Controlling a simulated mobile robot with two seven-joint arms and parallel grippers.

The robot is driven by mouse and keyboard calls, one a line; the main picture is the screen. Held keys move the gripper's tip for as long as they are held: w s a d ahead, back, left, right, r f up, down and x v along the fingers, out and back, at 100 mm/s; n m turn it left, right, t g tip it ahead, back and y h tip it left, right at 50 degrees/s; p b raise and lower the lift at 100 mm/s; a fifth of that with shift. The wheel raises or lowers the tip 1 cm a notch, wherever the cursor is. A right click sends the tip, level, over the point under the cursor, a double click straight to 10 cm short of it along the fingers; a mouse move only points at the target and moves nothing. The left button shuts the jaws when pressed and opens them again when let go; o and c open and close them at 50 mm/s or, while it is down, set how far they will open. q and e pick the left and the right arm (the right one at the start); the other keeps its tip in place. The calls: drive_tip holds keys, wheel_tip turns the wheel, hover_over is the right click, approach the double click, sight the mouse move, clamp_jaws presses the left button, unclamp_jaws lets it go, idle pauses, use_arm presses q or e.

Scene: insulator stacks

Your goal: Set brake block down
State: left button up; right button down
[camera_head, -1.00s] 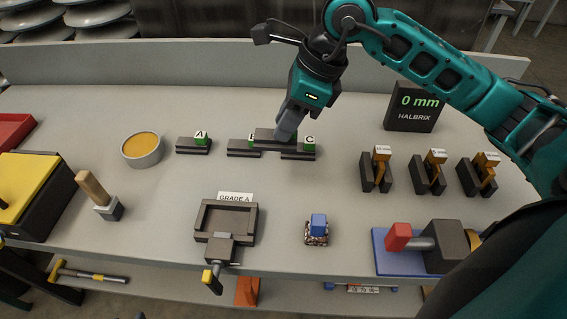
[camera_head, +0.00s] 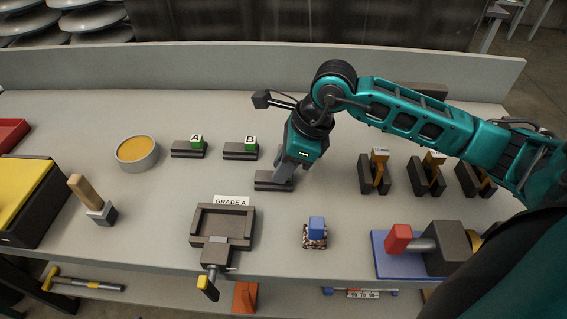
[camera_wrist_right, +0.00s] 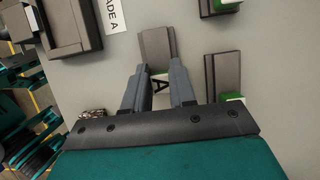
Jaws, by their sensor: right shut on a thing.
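My right gripper (camera_head: 283,176) is shut on a dark grey brake block (camera_head: 266,185) in the head view, right of the tray marked GRADE A (camera_head: 249,222). The block lies flat at or close to the tabletop; I cannot tell whether it touches. In the right wrist view the block (camera_wrist_right: 156,46) sticks out past the two fingers (camera_wrist_right: 159,88), with a white label reading A between them. Dark blocks with green labelled cubes, A (camera_head: 187,150) and B (camera_head: 240,152), stand behind to the left. My left gripper is not in view.
In the right wrist view another dark block with a green part (camera_wrist_right: 222,72) lies beside the gripper. A blue-topped piece (camera_head: 316,226) stands in front. Several dark holders with orange parts (camera_head: 376,174) and a blue-based fixture (camera_head: 388,262) are to the right.

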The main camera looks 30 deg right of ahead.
drive_tip(key=shift+f, duration=0.2)
drive_tip(key=c, duration=0.9)
unclamp_jaws()
drive_tip(key=shift+r, duration=0.15)
drive_tip(key=shift+d+r, duration=0.1)
drive_tip(key=shift+r, duration=0.2)
drive_tip(key=v, duration=1.1)
drive_tip(key=shift+s+r+p, duration=0.1)
drive_tip(key=shift+r+p, duration=0.2)
drive_tip(key=shift+p, duration=0.1)
